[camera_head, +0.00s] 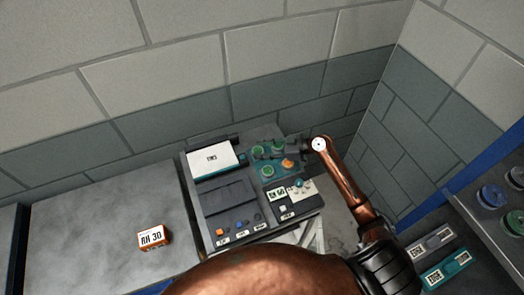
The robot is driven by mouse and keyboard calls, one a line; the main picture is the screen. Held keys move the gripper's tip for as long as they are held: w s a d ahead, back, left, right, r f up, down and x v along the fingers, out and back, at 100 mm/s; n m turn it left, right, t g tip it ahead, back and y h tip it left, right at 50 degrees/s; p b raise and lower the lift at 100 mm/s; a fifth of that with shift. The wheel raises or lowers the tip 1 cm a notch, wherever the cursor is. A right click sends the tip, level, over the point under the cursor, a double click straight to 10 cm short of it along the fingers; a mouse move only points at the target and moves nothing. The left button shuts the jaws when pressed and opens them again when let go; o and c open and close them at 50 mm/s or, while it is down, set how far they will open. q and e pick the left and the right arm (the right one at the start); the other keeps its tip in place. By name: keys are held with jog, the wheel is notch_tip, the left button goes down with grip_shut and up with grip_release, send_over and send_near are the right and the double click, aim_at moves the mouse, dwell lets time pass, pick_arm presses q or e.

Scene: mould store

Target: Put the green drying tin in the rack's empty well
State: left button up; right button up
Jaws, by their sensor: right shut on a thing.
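A teal rack (265,161) stands at the back of the bench near the wall, with several round wells. Green tins show at its left (257,152) and front (267,170), and an orange tin (288,163) at its right. My right gripper (284,149) reaches in from the right over the rack's back right part. It is shut on a green tin (278,145) at the back of the rack. The fingers partly hide this spot, and I cannot tell whether the tin is seated or just above a well. My left gripper is out of view.
A dark console with a white box (212,160) and small knobs lies left of and in front of the rack. An orange-and-white box (153,237) sits on the mostly clear left bench. Walls close in behind and right. Grey (430,244) and teal (446,269) cases lie at right.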

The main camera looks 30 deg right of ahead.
jog(key=shift+f, duration=0.25)
jog(key=shift+f, duration=0.2)
jog(key=o, duration=1.2)
jog(key=shift+c, duration=0.2)
jog(key=shift+r, duration=0.15)
jog(key=shift+d+r, duration=0.1)
jog(key=shift+d, duration=0.05)
jog(key=b+v, duration=0.1)
jog(key=v, duration=1)
jog(key=shift+s+d+r, duration=0.1)
jog(key=shift+s+d, duration=0.15)
jog(key=shift+s, duration=0.05)
